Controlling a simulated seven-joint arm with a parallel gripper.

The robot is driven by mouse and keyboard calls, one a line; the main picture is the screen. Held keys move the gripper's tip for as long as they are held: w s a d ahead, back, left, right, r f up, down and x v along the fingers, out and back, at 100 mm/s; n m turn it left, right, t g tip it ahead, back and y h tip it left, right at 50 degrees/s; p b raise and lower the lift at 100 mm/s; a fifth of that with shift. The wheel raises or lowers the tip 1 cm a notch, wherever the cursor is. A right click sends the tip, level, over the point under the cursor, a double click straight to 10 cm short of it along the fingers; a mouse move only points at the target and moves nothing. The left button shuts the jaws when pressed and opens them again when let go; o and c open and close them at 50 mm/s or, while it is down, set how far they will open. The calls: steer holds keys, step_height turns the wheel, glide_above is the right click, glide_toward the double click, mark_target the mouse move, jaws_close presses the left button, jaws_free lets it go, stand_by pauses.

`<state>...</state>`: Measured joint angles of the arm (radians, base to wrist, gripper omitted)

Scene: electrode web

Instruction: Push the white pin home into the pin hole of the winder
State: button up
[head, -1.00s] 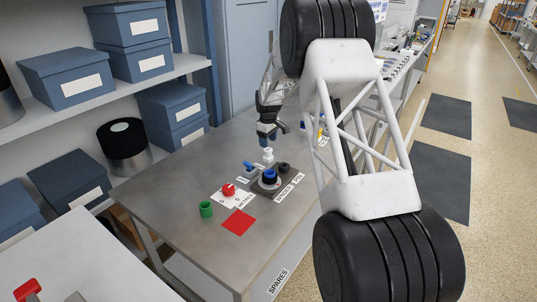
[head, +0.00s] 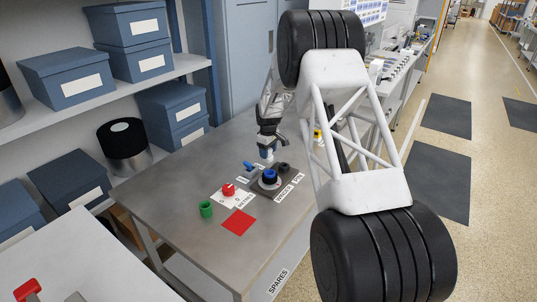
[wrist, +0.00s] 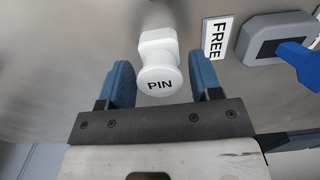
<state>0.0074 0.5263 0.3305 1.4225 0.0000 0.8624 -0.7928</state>
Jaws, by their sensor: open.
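The white pin (wrist: 159,63), marked PIN on its round end, stands between the two blue fingers of my gripper (wrist: 164,80) in the wrist view. The fingers are open, with a gap on each side of the pin. In the head view my gripper (head: 267,149) is low over the table at the pin, which it mostly hides. The winder (head: 262,188) is a dark base with a blue spool (head: 270,175) and a dark round part (head: 284,167) behind it. I cannot make out the pin hole.
A blue lever (wrist: 301,62) on a grey block is beside the FREE label (wrist: 217,39). On the table (head: 165,190) are a red knob (head: 228,190) on a white plate, a green cylinder (head: 206,209) and a red square (head: 238,222). The table's left part is clear.

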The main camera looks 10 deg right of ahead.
steer(key=c, duration=0.8)
steer(key=shift+c, duration=0.2)
steer(key=shift+r, duration=0.85)
stand_by(0.5)
steer(key=shift+r, duration=1.35)
steer(key=shift+s+r, duration=0.1)
steer(key=s+d+r, duration=0.5)
steer(key=s+r, duration=0.1)
steer(key=s, duration=0.3)
steer(key=shift+s+r, duration=0.2)
steer(key=shift+s, duration=0.15)
